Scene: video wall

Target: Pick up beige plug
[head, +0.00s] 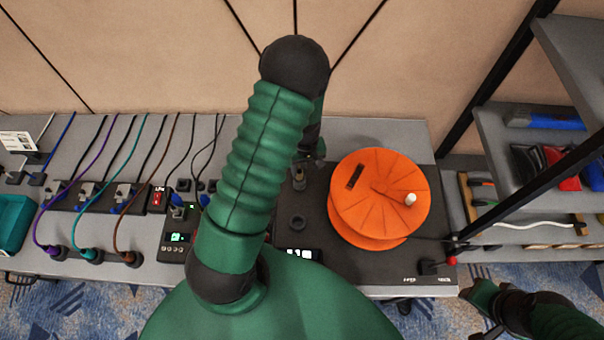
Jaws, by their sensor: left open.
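My left arm crosses the middle of the head view and bends down at its black joint. My left gripper (315,155) is mostly hidden behind that arm; only a small dark part shows above the back of the black mat. A small brownish upright piece (298,178) stands on the mat just below the gripper, apart from it as far as I can see. It may be the beige plug, but its colour is too dull to be sure. Pale plugs (88,190) sit in a black power strip at the left.
An orange cable reel (378,195) with a white knob stands on the black mat (345,262), right of the gripper. Several coloured cables run across the grey table (60,262) at the left. A teal bin (14,222) is at the far left. Metal shelves (520,150) stand at the right.

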